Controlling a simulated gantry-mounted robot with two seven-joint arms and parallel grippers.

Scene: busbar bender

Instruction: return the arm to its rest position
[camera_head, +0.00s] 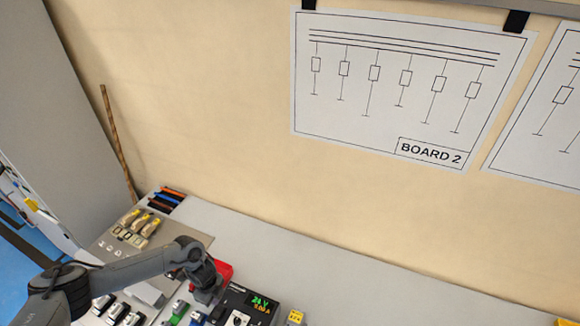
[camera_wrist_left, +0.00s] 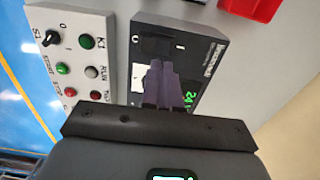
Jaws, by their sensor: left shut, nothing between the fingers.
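My left arm comes in from the left in the head view. Its gripper (camera_head: 207,294) points down at the bench, beside a black power supply (camera_head: 236,303) with a lit display. In the left wrist view my left gripper (camera_wrist_left: 168,68) has its fingers together with nothing between them. The fingers are in front of the power supply (camera_wrist_left: 205,50) and hide part of its face. Whether they touch it cannot be told. My right gripper is not in view.
A control panel (camera_wrist_left: 85,50) with a knob and several buttons sits left of the power supply in the wrist view. A red bin (camera_head: 223,271) is behind the gripper. Yellow-topped parts (camera_head: 138,226) stand at the left. The bench (camera_head: 330,268) is clear toward the wall.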

